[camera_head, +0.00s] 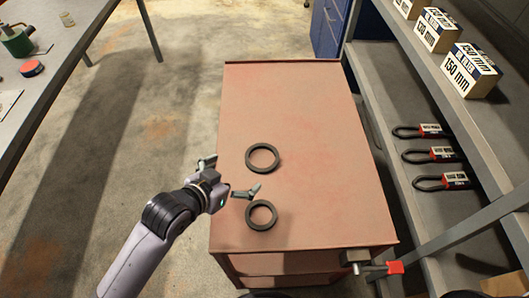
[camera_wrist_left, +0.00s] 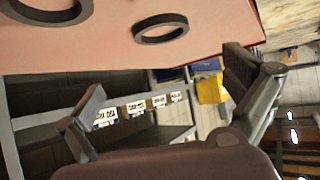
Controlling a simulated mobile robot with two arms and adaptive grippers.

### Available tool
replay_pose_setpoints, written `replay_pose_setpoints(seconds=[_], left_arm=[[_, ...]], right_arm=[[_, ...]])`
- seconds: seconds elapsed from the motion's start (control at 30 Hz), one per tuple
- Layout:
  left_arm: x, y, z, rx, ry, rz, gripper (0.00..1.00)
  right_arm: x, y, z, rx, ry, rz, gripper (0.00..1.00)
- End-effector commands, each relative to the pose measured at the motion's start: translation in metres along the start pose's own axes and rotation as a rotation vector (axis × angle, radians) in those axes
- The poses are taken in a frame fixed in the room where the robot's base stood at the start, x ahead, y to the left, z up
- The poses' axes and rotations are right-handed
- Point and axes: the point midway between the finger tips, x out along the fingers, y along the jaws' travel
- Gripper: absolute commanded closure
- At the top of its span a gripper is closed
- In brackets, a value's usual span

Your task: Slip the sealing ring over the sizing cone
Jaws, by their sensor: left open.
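Two dark rings lie flat on the reddish-brown cabinet top (camera_head: 300,110). The farther, slightly larger-looking ring (camera_head: 262,171) is near the middle, and the nearer ring (camera_head: 262,228) is closer to the front edge. Both also show at the top of the left wrist view, one ring (camera_wrist_left: 160,40) whole and one ring (camera_wrist_left: 45,24) cut by the frame. I cannot tell which is the sealing ring. My left gripper (camera_head: 229,176) is open and empty at the cabinet's left edge, beside the rings and apart from both. I see no sizing cone. My right gripper is not in view.
A red-handled clamp (camera_head: 394,267) sits at the cabinet's front right corner. A grey bench (camera_head: 55,60) stands left. The cabinet top's far half is clear.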

Motion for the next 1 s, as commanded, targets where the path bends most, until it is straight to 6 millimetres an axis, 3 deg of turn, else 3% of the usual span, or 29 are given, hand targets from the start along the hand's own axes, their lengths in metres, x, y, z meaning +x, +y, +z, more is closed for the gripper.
replay_pose_setpoints(seconds=[0.1, 0.2, 0.4, 0.6, 0.77, 1.0], left_arm=[[0.024, 0.0, -0.002, -0.002, 0.0, 0.0, 0.0], [0.043, 0.0, -0.002, -0.002, 0.0, 0.001, 0.0], [0.074, 0.0, -0.001, -0.001, 0.0, 0.0, 0.0], [0.087, 0.0, -0.001, 0.0, 0.0, 0.0, 0.0], [0.097, -0.001, -0.001, -0.002, -0.001, 0.0, 0.0], [0.127, -0.004, 0.001, -0.001, 0.0, 0.0, 0.0]], right_arm=[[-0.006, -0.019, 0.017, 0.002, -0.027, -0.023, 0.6], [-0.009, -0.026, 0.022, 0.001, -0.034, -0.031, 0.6], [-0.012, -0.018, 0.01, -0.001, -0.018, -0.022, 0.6], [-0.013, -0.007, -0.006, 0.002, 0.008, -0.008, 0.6], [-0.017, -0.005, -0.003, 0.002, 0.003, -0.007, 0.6], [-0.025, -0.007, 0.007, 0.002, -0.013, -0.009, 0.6]])
